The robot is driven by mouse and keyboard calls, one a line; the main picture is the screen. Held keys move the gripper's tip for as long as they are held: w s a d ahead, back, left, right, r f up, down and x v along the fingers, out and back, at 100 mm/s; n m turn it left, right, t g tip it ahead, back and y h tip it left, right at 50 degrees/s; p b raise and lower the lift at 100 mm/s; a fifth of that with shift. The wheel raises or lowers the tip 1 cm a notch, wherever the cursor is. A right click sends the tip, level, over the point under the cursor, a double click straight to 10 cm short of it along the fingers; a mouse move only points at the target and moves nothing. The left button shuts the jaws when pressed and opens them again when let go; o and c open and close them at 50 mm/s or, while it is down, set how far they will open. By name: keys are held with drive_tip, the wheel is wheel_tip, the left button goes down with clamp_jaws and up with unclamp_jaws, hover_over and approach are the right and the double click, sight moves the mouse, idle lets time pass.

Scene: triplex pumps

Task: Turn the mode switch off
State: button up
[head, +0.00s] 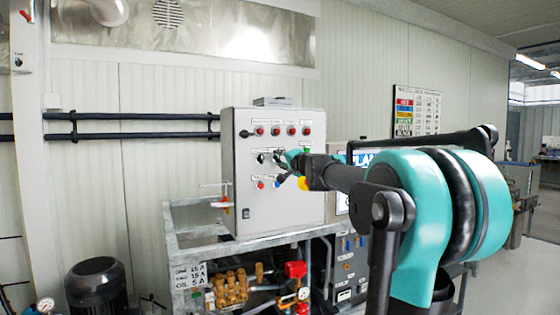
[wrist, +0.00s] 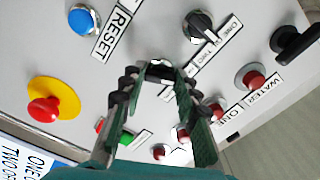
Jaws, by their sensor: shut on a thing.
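The grey control box (head: 270,212) stands ahead, with rows of lamps, switches and buttons on its front. My gripper (head: 283,158) is at the panel's middle row, near its right side. In the wrist view my gripper (wrist: 161,75) has its two green fingers around a black rotary knob (wrist: 159,67) on the panel. The fingers are shut on it and hide most of it. No label naming it as the mode switch is readable. Another black rotary switch (wrist: 201,27) with a ONE/TWO label sits beside it, clear of the fingers.
A yellow-ringed red emergency button (wrist: 48,108), a blue RESET button (wrist: 84,19) and red lamps (wrist: 250,76) surround the fingers. A black handle (wrist: 297,42) projects at the panel edge. Pump pipework (head: 235,283) lies below the box.

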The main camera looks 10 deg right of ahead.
drive_tip(key=m, duration=0.4)
drive_tip(key=shift+m, duration=0.3)
idle(0.3)
drive_tip(key=o, duration=1.2)
drive_tip(key=shift+c, duration=0.2)
drive_tip(key=v, duration=1.2)
